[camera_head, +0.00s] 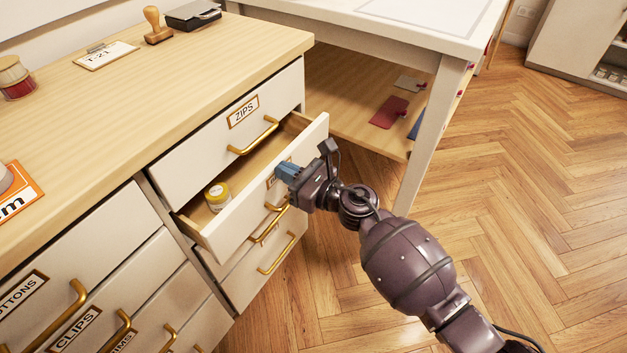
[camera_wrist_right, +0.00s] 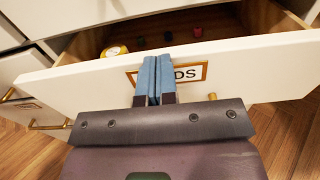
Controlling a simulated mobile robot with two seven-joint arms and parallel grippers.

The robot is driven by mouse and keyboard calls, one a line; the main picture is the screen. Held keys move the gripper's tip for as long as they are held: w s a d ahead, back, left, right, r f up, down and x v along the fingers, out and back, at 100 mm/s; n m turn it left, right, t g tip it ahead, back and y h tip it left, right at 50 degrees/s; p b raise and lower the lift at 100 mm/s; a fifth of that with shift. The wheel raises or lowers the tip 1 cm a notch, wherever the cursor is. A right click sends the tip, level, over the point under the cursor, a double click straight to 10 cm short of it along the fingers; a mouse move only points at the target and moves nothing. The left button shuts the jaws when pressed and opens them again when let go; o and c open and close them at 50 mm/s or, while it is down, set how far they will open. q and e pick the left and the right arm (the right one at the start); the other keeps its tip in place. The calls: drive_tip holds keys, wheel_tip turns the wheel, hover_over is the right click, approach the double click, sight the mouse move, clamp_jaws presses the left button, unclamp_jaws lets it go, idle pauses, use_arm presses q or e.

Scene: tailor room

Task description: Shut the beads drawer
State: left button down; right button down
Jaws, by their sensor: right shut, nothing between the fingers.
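The beads drawer (camera_head: 245,205) is pulled out below the zips drawer, with its inside showing. Its white front (camera_wrist_right: 85,82) fills the middle of the right wrist view, with a label (camera_wrist_right: 190,74) reading "DS", the rest covered by my fingers. A yellow-lidded jar (camera_head: 217,196) sits inside; it also shows in the right wrist view (camera_wrist_right: 114,51). My right gripper (camera_head: 284,171) is shut and empty, its blue fingertips (camera_wrist_right: 154,62) at the label on the drawer front. Whether they touch it I cannot tell. My left gripper is not in view.
The zips drawer (camera_head: 203,150) above is shut. Lower drawers with brass handles (camera_head: 277,253) and the clips drawer (camera_head: 97,308) are beside and below. A table leg (camera_head: 432,140) stands behind my right arm. The wooden floor (camera_head: 500,220) at right is clear.

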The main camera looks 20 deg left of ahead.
drive_tip(key=shift+x, duration=1.4)
